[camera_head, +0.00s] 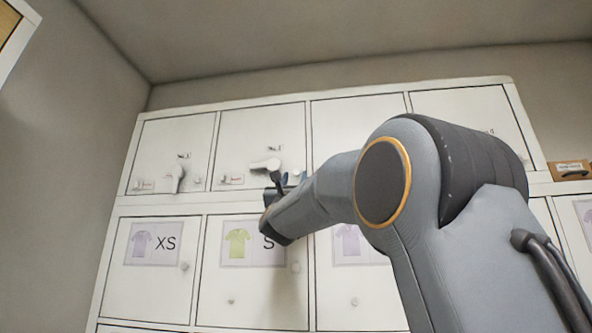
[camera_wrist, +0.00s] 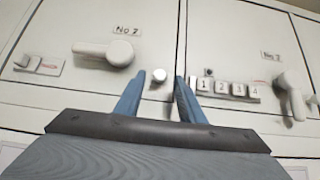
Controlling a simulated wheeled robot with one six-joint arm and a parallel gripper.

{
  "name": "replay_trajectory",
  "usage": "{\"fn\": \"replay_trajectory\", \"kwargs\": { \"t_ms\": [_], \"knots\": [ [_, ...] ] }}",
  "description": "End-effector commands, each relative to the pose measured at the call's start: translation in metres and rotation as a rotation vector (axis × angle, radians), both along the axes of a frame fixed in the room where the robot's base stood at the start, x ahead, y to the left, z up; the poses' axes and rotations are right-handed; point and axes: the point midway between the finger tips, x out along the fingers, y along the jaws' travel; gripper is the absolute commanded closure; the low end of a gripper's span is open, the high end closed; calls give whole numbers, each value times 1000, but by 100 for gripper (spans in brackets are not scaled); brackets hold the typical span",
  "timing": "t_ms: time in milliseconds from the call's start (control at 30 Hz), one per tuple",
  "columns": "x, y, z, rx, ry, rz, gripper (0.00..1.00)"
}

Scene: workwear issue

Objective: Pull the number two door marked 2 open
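The number two door (camera_head: 262,130) is the second from the left in the upper cabinet row and looks closed. In the wrist view its label (camera_wrist: 123,30) seems to read No 2. Its white lever handle (camera_wrist: 105,52) lies about level; it also shows in the head view (camera_head: 265,163). A small round white knob (camera_wrist: 158,75) sits near the door's right edge. My gripper (camera_wrist: 160,80) is open in front of the door, with the knob in view between its fingertips. I cannot tell whether the fingers touch it. In the head view the gripper (camera_head: 275,190) is partly hidden.
Number keys (camera_wrist: 225,88) are just right of my right finger, on the neighbouring door. That door's handle (camera_wrist: 291,97) hangs down. The leftmost upper door (camera_head: 172,142) has a handle (camera_head: 177,173) pointing down. Shirt-marked doors (camera_head: 150,270) are below. A small box (camera_head: 570,170) stands at the right.

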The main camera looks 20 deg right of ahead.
Motion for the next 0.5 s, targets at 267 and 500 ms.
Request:
{"fn": "replay_trajectory", "kwargs": {
  "t_ms": [267, 500],
  "knots": [
    [11, -6, 12, 0, 2, 1, 64],
    [12, -7, 13, 0, 1, 1, 64]
  ]
}}
